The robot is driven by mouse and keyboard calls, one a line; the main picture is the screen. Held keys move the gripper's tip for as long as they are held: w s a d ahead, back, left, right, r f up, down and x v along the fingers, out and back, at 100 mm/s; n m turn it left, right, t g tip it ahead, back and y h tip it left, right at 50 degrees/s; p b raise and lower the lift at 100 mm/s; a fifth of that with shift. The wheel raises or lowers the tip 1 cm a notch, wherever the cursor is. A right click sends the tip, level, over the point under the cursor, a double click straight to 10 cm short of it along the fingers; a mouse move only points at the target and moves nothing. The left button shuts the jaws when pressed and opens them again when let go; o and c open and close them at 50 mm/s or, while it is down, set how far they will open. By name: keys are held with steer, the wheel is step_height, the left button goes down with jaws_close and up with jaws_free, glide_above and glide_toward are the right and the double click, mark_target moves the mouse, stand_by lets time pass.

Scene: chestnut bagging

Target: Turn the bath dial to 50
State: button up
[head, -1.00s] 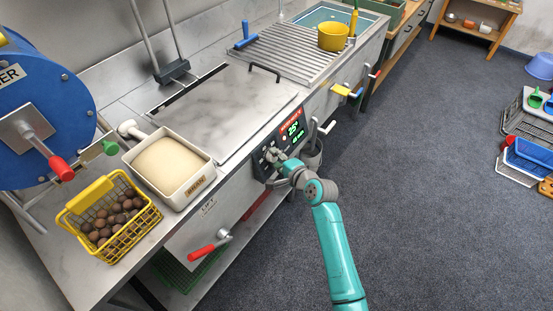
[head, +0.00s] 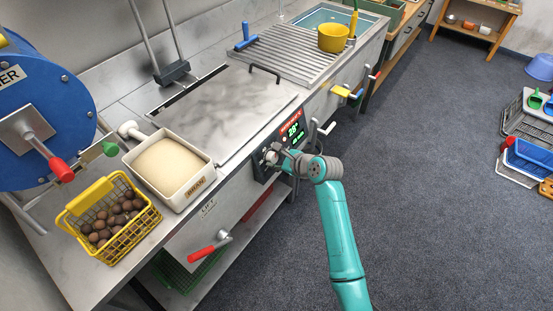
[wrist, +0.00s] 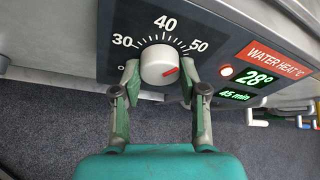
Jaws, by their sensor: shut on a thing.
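The bath dial (wrist: 161,61) is a white round knob with a red pointer on a dark panel marked 30, 40 and 50. In the wrist view, its red pointer faces right and slightly up, roughly toward the 50. My gripper (wrist: 158,82) is shut on the dial, one finger on each side of it. In the head view, my gripper (head: 276,160) is at the panel on the bath's front and mostly covers the dial. The water heat display (wrist: 258,78) reads 28° in green, with 45 min below it.
A covered metal bath (head: 225,105) stands behind the panel. A yellow basket of chestnuts (head: 82,203) and a cream tray (head: 200,187) sit at left. A red-handled lift lever (head: 208,248) sticks out lower left.

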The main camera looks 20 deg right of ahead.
steer(key=shift+m+g, duration=0.3)
steer(key=shift+m, duration=0.7)
steer(key=shift+y, duration=0.3)
steer(key=o, duration=1.1)
steer(key=shift+o, duration=0.2)
steer(key=shift+d, duration=0.1)
steer(key=v, duration=1.2)
